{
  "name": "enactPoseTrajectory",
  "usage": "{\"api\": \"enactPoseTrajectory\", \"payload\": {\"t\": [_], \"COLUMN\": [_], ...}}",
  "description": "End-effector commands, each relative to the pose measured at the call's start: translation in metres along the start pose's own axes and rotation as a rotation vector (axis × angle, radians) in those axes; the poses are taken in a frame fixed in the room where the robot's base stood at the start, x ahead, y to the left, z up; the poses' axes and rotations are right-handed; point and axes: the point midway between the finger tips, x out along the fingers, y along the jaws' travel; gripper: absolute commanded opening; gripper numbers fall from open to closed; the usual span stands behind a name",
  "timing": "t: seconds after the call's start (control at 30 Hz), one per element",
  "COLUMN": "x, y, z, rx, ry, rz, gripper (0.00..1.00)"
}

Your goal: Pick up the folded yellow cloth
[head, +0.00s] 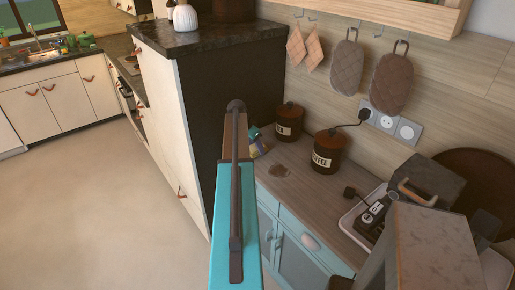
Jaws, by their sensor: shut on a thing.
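I cannot make out a folded yellow cloth for certain. My gripper's fingertips do not show in the head view.
A black socket block (372,215) lies at the right. A tall cabinet (175,130) borders the left. Open floor (90,200) lies beyond.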

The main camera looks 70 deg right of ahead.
Motion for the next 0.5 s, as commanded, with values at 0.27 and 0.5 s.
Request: {"api": "enactPoseTrajectory", "payload": {"t": [0.27,0.5], "x": [-0.003,-0.012], "y": [0.000,-0.001], "z": [-0.001,-0.005], "rx": [0.000,0.001], "ry": [0.000,0.002], "rz": [0.000,-0.002], "gripper": [0.28,0.28]}}
